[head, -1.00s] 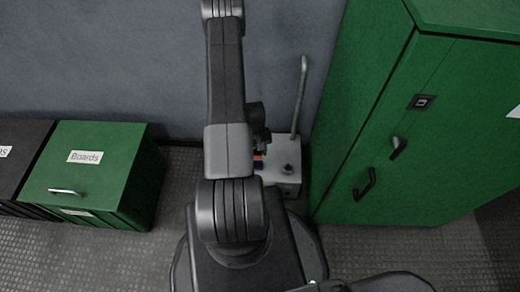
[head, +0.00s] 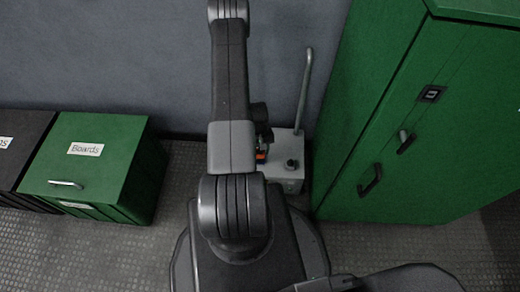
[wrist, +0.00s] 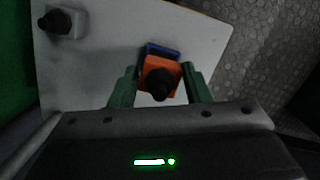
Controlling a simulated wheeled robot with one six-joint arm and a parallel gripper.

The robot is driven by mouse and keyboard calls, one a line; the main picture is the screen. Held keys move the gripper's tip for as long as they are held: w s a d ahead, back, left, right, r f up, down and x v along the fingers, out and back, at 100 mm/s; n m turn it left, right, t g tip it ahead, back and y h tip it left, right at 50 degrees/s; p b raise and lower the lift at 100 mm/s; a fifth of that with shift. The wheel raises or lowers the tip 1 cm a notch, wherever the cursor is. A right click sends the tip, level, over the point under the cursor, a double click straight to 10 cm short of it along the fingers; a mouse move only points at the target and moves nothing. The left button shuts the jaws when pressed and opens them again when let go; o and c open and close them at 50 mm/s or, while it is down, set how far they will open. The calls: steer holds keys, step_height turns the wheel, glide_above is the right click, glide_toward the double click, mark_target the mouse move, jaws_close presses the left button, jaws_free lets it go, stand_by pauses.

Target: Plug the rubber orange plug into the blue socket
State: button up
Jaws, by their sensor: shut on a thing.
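The orange plug (wrist: 158,72) has a black round knob on top and sits between the two green fingers of my gripper (wrist: 160,88), which is shut on it. The blue socket (wrist: 163,49) shows just beyond the plug in the wrist view, on the pale top of a grey box. The plug covers part of it, and I cannot tell whether they touch or how deep the plug sits. In the head view a bit of the orange plug (head: 261,156) shows beside my arm, which hides my gripper and most of the socket.
The grey box (head: 285,176) carries a black knob (wrist: 58,21) and an upright lever (head: 304,85). A green cabinet (head: 400,120) stands close on its right. A green "Boards" box (head: 95,178) lies left, with open floor between. A wall is behind.

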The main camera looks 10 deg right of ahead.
steer(key=shift+f+b, duration=0.3)
steer(key=shift+f, duration=0.7)
steer(key=shift+b, duration=0.7)
stand_by(1.5)
steer(key=shift+f+b, duration=0.6)
steer(key=o, duration=1)
step_height(320, 180, up, 14)
steer(key=w+p, duration=0.2)
steer(key=p, duration=0.1)
steer(key=shift+p, duration=0.4)
steer(key=shift+a+f, duration=0.1)
steer(key=shift+f, duration=0.15)
